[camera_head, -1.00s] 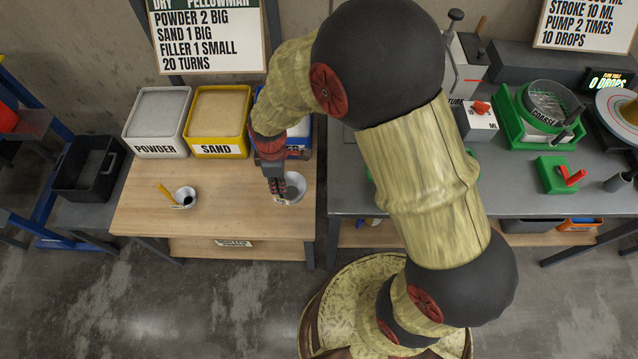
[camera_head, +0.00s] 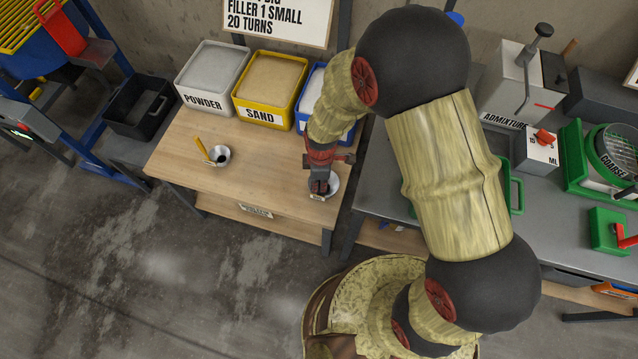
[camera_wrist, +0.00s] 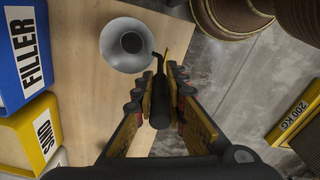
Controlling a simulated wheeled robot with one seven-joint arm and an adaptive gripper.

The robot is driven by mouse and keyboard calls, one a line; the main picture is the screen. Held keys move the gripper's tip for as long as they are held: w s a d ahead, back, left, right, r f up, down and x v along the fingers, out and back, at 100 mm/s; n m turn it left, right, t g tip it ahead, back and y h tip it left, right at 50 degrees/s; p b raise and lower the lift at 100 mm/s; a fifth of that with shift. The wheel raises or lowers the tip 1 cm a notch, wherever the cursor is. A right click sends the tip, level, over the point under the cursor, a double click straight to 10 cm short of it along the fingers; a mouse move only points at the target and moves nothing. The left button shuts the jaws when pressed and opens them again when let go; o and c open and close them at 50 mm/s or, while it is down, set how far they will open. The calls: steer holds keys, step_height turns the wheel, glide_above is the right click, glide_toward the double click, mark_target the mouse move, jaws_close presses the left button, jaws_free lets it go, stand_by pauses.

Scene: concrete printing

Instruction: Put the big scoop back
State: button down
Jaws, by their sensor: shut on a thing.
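The big scoop has a black handle (camera_wrist: 160,95) with a thin bent neck that meets the rim of a pale round bowl (camera_wrist: 132,43). My gripper (camera_wrist: 160,92) is shut on the handle. In the camera_head view my gripper (camera_head: 319,190) is low at the right front of the wooden table (camera_head: 235,190). The pale bowl (camera_head: 331,188) shows beside it, partly hidden by the fingers. I cannot tell whether the scoop touches the table.
The powder bin (camera_head: 204,103), the sand bin (camera_head: 260,116) and the blue filler bin (camera_wrist: 33,65) stand along the table's back. A black crate (camera_head: 142,107) is at the left. The grey bench (camera_head: 480,225) is at the right. The middle of the table is clear.

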steer(key=shift+f, duration=0.25)
steer(key=shift+f, duration=0.2)
steer(key=c, duration=1.9)
jaws_free()
steer(key=shift+o, duration=0.4)
